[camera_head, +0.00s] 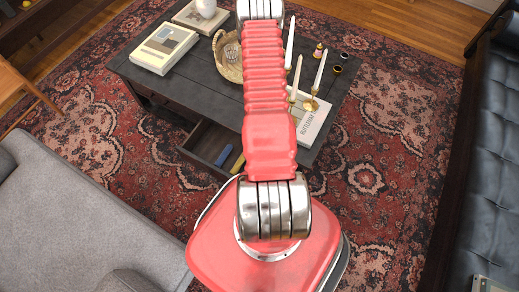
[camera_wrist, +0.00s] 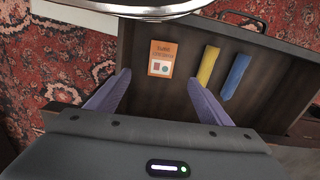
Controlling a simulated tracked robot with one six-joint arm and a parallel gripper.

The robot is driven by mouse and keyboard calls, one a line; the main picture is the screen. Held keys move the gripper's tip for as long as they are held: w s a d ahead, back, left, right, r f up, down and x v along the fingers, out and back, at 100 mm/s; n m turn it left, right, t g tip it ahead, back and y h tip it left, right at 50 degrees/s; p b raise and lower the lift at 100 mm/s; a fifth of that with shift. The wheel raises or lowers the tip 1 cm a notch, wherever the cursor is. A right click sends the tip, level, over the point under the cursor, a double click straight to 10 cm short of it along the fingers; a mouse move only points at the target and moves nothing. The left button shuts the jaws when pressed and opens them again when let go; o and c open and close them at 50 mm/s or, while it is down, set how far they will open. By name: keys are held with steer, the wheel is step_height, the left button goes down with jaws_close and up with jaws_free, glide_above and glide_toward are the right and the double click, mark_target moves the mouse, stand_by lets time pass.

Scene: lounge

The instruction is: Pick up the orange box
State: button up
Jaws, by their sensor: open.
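The orange box (camera_wrist: 162,48), with dark print and a small picture on its face, lies in the open wooden drawer (camera_wrist: 140,40) in the wrist view. My gripper (camera_wrist: 158,78) is open, with its two purple-grey fingers spread and nothing between their tips. In that view the tips reach to just below the box, one to each side of its lower end. I cannot tell how high they are above it. In the head view the drawer (camera_head: 198,142) shows under the dark table, but I cannot see the box or the gripper there.
A yellow block (camera_wrist: 208,67) and a blue block (camera_wrist: 235,75) lie right of the box in the drawer. The dark table (camera_head: 165,82) carries books, a basket (camera_head: 229,60) and candlesticks. A grey sofa (camera_head: 60,215) stands left, a dark leather sofa (camera_head: 492,130) right.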

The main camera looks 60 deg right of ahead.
stand_by(0.3)
steer(key=shift+f, duration=4.3)
steer(key=shift+w+a+f, duration=0.1)
steer(key=shift+w+f, duration=0.05)
steer(key=shift+f, duration=1.15)
steer(key=shift+w+f, duration=0.1)
steer(key=shift+f, duration=1.2)
steer(key=shift+c, duration=0.2)
steer(key=c, duration=1.1)
steer(key=shift+r, duration=0.1)
